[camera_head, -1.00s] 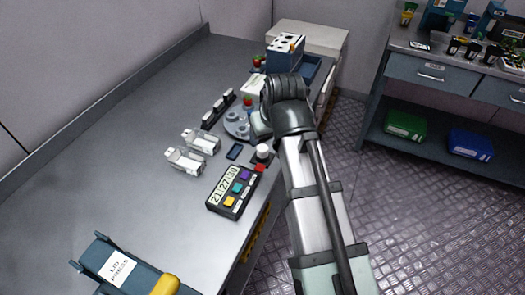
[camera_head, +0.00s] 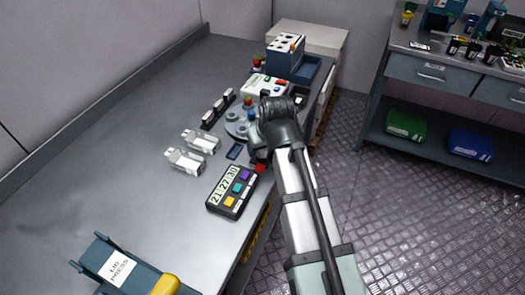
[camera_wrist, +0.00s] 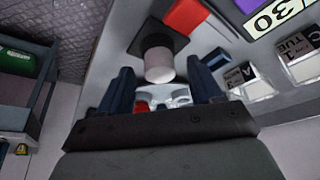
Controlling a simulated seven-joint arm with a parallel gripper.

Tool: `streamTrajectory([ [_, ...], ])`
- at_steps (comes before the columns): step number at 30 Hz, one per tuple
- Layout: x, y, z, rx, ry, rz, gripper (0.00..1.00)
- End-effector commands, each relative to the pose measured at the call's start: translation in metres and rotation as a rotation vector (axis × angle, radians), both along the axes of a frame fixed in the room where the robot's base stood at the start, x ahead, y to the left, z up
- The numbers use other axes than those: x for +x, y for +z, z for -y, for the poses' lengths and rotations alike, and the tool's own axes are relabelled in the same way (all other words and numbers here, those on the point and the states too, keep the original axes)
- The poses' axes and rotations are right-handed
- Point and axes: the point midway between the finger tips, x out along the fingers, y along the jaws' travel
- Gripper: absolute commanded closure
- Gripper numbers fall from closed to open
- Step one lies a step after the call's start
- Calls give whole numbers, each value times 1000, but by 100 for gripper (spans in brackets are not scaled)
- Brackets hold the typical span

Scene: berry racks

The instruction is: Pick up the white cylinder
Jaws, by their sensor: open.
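The white cylinder (camera_wrist: 158,66) shows in the wrist view with a dark upper part, beside a dark square patch on the bench. In the head view my arm hides it. My gripper (camera_wrist: 161,68) is open, with one dark blue finger on each side of the cylinder in the picture. I cannot tell whether the fingertips reach down around it. I see no finger touching it. In the head view my gripper (camera_head: 259,153) is low over the bench's right edge, by the timer box.
The timer box (camera_head: 232,192) with coloured buttons and a red block (camera_head: 260,168) lie close by. A grey round holder (camera_head: 236,123), a black rack (camera_head: 218,110) and two clear bottles (camera_head: 186,160) stand nearby.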

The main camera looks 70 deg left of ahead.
Motion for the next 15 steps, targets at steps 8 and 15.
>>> streamTrajectory([
  [8, 0, -1, 0, 1, 0, 0, 41],
  [15, 0, 0, 0, 1, 0, 0, 64],
])
